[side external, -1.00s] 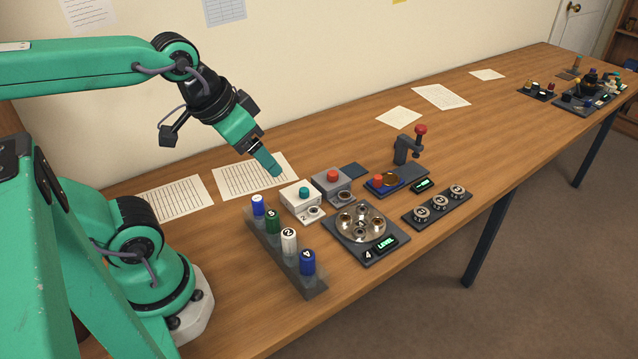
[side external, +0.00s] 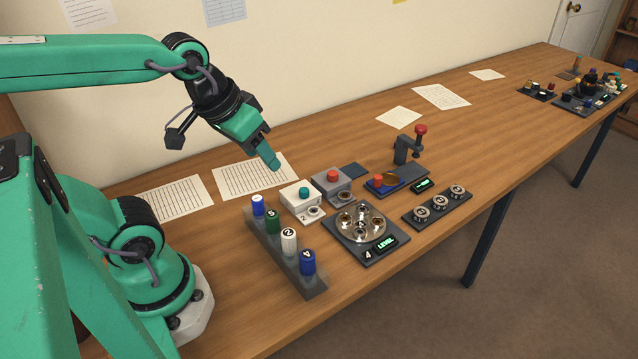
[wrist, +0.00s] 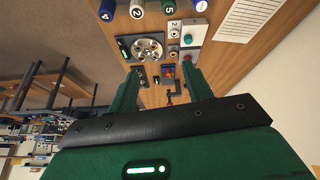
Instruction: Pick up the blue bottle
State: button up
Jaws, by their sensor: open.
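One blue bottle (side external: 258,206) is at the rack's far end, and the other blue bottle (side external: 308,263), marked 4, is at the near end. A green bottle (side external: 272,222) and a white bottle (side external: 289,241) stand between them. In the wrist view the blue bottle marked 4 (wrist: 107,11) and the other blue bottle (wrist: 200,5) are at the top edge, partly cut off. My gripper (side external: 269,160) is open and empty, above the table behind the rack. Its fingers (wrist: 162,72) also show in the wrist view.
A white box with a teal button (side external: 302,202) and a grey box with a red button (side external: 333,184) stand right of the rack. A round metal fixture (side external: 361,222), a small press (side external: 405,150) and a tray of discs (side external: 437,207) are further right. Papers (side external: 254,176) lie flat behind.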

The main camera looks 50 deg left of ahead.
jog(key=w+a+f+n+g, duration=0.25)
jog(key=a+f+n, duration=0.25)
jog(key=n, duration=0.5)
jog(key=n+g, duration=0.3)
jog(key=n, duration=0.6)
send_over(258, 198)
jog(key=f, duration=0.6)
jog(key=shift+s+a+f, duration=0.1)
jog(key=shift+s+a, duration=0.05)
jog(key=shift+a, duration=0.05)
jog(key=shift+f, duration=1.3)
jog(key=shift+f, duration=0.1)
jog(key=shift+d+f, duration=0.2)
jog(key=shift+f, duration=2.3)
jog(key=c, duration=1)
jog(key=shift+r, duration=0.15)
